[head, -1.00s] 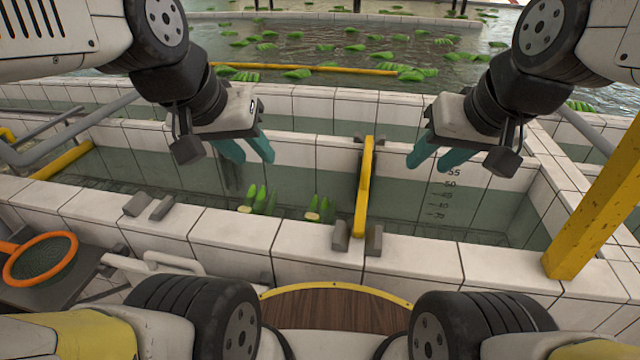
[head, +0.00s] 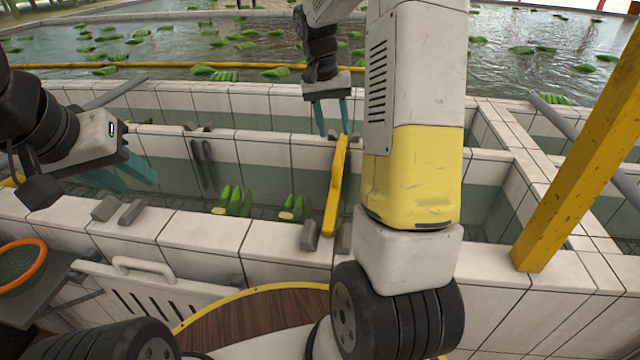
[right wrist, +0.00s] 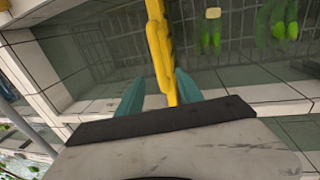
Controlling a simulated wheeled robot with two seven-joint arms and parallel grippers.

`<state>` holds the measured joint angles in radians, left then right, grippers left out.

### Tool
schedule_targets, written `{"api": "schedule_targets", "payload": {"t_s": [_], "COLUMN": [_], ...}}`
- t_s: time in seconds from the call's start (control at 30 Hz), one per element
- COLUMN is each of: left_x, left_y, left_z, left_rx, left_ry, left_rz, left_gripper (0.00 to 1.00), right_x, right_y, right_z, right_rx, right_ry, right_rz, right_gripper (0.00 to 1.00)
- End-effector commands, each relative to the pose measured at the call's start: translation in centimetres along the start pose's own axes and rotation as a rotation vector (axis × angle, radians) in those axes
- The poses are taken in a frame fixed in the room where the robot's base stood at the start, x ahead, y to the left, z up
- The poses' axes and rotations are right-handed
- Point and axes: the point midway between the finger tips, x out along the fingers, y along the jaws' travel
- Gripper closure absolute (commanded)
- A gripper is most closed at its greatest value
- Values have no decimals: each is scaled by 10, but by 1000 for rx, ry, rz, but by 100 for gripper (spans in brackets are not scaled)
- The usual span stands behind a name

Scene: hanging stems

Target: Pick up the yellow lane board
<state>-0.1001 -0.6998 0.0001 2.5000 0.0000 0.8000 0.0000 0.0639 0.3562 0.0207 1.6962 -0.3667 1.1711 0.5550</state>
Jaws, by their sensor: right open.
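The yellow lane board (head: 336,190) stands on edge across the tiled trough, its near end between grey brackets (head: 310,236) on the front wall. My right gripper (head: 332,125) is open above the board's far end. In the right wrist view the board (right wrist: 160,45) runs between the two teal fingers (right wrist: 159,88), with a gap visible on the left side; contact on the right cannot be told. My left gripper (head: 142,178) hangs over the trough at the left, its teal fingers apart and empty.
Empty grey brackets (head: 118,210) sit on the front wall at left. A yellow post (head: 575,150) rises at right. An orange-rimmed net (head: 22,265) lies at lower left. My right arm hides the trough's right part.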

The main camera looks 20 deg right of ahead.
Motion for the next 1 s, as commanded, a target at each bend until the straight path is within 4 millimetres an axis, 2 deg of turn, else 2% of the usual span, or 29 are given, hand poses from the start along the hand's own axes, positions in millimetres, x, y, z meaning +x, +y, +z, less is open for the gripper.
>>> {"api": "schedule_targets", "payload": {"t_s": [0.2, 0.63, 0.77, 0.97, 1.0], "left_x": [0, 0, 0, 0, 0], "left_y": [0, 0, 0, 0, 0], "left_z": [0, 0, 0, 0, 0], "left_rx": [0, 0, 0, 0, 0], "left_ry": [0, 0, 0, 0, 0], "left_rz": [0, 0, 0, 0, 0], "left_gripper": [64, 64, 64, 64, 64], "right_x": [23, 78, 86, 86, 86], "right_y": [0, 0, 0, 0, 0], "right_z": [-6, 6, 6, 6, 6], "right_rx": [15, 14, 14, 14, 13], "right_ry": [-14, -14, -12, -11, -11], "right_rz": [19, 18, 17, 16, 16], "right_gripper": [57, 57, 57, 57, 65]}}
